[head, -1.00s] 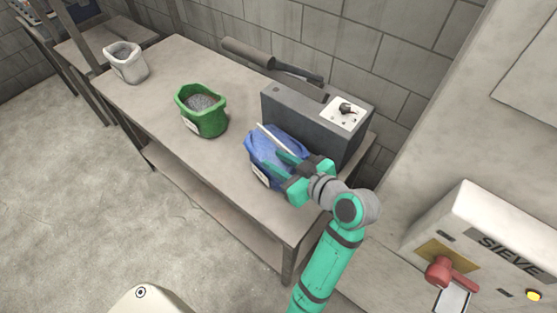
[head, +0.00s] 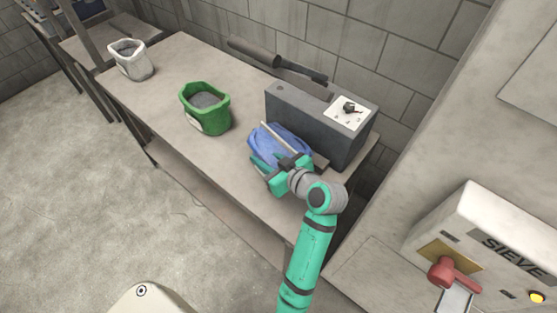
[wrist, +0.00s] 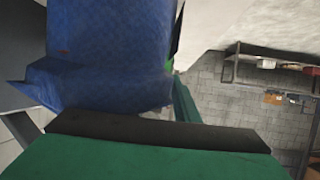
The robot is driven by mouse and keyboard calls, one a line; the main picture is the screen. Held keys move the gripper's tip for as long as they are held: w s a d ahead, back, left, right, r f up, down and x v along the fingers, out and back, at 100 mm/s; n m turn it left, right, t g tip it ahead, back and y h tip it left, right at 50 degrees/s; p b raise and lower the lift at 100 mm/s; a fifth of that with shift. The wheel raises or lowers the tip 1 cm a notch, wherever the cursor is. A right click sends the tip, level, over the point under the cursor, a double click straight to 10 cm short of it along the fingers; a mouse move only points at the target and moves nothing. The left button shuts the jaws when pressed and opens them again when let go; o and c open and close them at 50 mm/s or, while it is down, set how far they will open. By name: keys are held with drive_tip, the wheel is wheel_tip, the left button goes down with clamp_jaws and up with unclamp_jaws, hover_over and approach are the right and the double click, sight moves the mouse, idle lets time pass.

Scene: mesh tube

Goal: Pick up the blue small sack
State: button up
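The blue small sack (head: 278,141) stands on the table against the front of the dark grey box. Its lower front is hidden behind my gripper (head: 279,164), which is close up against its near side. The fingers look spread apart, with one at the left side of the sack. In the wrist view the blue sack (wrist: 110,60) fills the upper left, right in front of my gripper. One green finger shows along its right edge. Contact with the sack cannot be told.
The grey box (head: 312,118) stands right behind the sack. A green sack (head: 207,118) and a white sack (head: 131,66) stand farther left on the table (head: 170,75). The sieve machine (head: 490,250) is at the right. The table is clear between the sacks.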

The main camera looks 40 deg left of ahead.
clamp_jaws()
idle(1.4)
